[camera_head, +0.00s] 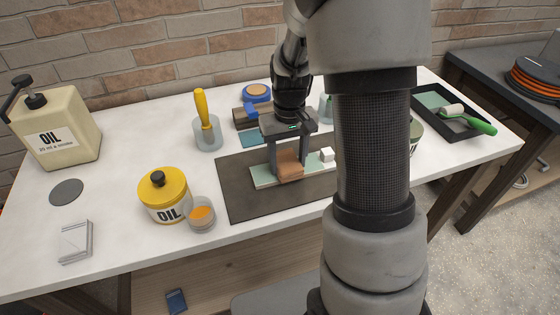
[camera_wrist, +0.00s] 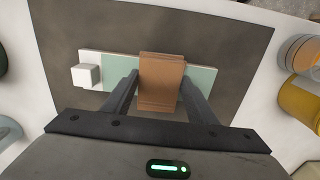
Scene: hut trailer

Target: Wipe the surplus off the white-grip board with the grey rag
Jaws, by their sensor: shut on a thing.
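The white-grip board is a pale green strip (camera_head: 263,177) with a white cube grip (camera_head: 327,154) at its right end, lying on a dark mat. In the wrist view the board (camera_wrist: 203,78) runs across, with its white grip (camera_wrist: 86,76) at left. My gripper (camera_head: 290,160) is shut on a brown block-like thing (camera_head: 289,168), held over the middle of the board; it also shows in the wrist view (camera_wrist: 162,82). It looks brown, not grey, and whether it touches the board is unclear. A pale grey folded-looking piece (camera_head: 75,241) lies at front left; I cannot tell if it is a rag.
The dark mat (camera_head: 240,205) lies mid-table. Left of it stand a yellow-lidded oil jar (camera_head: 165,195), a small cup with orange contents (camera_head: 201,214) and a yellow-handled brush in a cup (camera_head: 206,125). An oil can (camera_head: 57,130) stands far left, a roller tray (camera_head: 447,110) at right.

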